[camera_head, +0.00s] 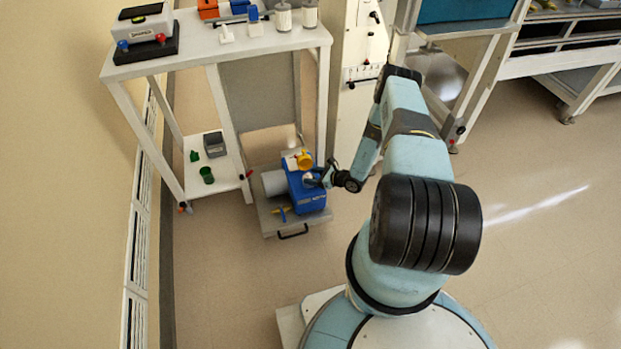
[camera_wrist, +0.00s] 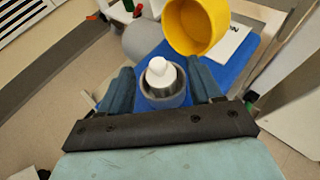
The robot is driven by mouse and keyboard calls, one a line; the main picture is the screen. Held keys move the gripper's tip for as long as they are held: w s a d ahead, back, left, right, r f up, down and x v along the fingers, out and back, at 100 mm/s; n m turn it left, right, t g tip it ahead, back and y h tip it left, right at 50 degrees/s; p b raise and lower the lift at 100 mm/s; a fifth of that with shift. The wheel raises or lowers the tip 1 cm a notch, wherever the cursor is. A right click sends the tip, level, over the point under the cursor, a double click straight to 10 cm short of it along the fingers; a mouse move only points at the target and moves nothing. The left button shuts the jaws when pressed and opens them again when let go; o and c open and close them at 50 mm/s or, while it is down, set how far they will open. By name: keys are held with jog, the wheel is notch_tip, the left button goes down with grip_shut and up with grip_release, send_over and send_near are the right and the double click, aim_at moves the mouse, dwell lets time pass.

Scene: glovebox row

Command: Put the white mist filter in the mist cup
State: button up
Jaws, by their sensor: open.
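The white mist filter (camera_wrist: 161,74) stands in the grey round mist cup (camera_wrist: 177,100) on the blue pump (camera_wrist: 245,52), its narrow top above the rim. How deep it sits I cannot tell. My gripper (camera_wrist: 160,70) is open, with one finger on each side of the cup and filter. Whether a finger touches them I cannot tell. A yellow cap (camera_wrist: 197,25) stands open just beyond the cup. In the head view the pump (camera_head: 310,198) is low beside the white bench, with the yellow cap (camera_head: 304,160) on top and my gripper (camera_head: 316,179) at its right side.
The pump rests on a grey low trolley (camera_head: 268,222) with a black handle. A low shelf (camera_head: 218,181) to its left holds a grey box (camera_head: 215,145) and a green cup (camera_head: 207,175). The white bench top (camera_head: 205,45) is above. Floor in front is clear.

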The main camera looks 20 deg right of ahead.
jog(key=shift+r, duration=0.5)
jog(key=v, duration=1.2)
